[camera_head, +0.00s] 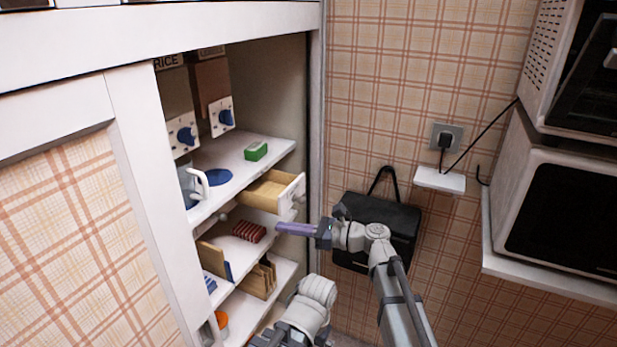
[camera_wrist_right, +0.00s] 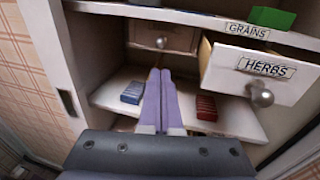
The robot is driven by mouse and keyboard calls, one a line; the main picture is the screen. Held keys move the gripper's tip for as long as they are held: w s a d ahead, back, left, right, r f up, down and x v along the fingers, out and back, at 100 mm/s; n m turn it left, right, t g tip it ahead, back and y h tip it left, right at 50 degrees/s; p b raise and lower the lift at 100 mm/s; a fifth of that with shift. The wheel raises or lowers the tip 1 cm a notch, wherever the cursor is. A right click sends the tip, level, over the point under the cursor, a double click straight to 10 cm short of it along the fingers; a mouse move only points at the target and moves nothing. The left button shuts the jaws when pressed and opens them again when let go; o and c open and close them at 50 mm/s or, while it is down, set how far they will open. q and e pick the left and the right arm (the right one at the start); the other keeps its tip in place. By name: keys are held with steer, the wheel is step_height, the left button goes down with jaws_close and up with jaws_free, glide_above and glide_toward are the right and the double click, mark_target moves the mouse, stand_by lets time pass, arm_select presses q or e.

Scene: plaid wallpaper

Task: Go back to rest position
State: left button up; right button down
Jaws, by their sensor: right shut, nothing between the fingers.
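My right gripper (camera_head: 281,228) is in front of the open cupboard, at its right side, below a pulled-out drawer (camera_head: 291,192). Its purple fingers are together and hold nothing; they also show shut in the right wrist view (camera_wrist_right: 160,74). In that view the drawer labelled HERBS (camera_wrist_right: 247,74) stands open to the right of the fingers, apart from them. Parts of my left arm show at the bottom middle of the head view, but its fingers are not visible.
Cupboard shelves hold a green box (camera_head: 256,151), a blue plate (camera_head: 214,177), a white jug (camera_head: 191,186) and a dark red stack (camera_head: 249,231). A black bag (camera_head: 377,226) hangs behind my right arm. A microwave (camera_head: 565,215) stands on a right-hand shelf (camera_head: 545,277).

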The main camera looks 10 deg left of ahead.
steer(key=s+d+f+n+g+h, duration=0.1)
steer(key=s+d+f+n+h, duration=0.35)
steer(key=d+f, duration=0.2)
steer(key=s+d+f+n+h, duration=0.35)
steer(key=d+f+n, duration=0.2)
steer(key=f, duration=0.25)
steer(key=s+d+f+n+h, duration=0.2)
steer(key=d+n+h, duration=0.1)
steer(key=d, duration=0.3)
steer(key=s+d+f+n+g+h, duration=0.1)
steer(key=s+d+f+n+h, duration=0.1)
steer(key=s+d+n+h, duration=0.3)
steer(key=d+f+n+h, duration=0.1)
steer(key=d+f+n, duration=0.1)
steer(key=d, duration=0.5)
steer(key=s+a+n+g+h, duration=0.1)
steer(key=s+a+n, duration=0.3)
steer(key=a, duration=0.7)
step_height(320, 180, up, 13)
steer(key=s+p, duration=0.1)
steer(key=p, duration=1.2)
steer(key=shift+s+m, duration=0.2)
steer(key=shift+m, duration=0.1)
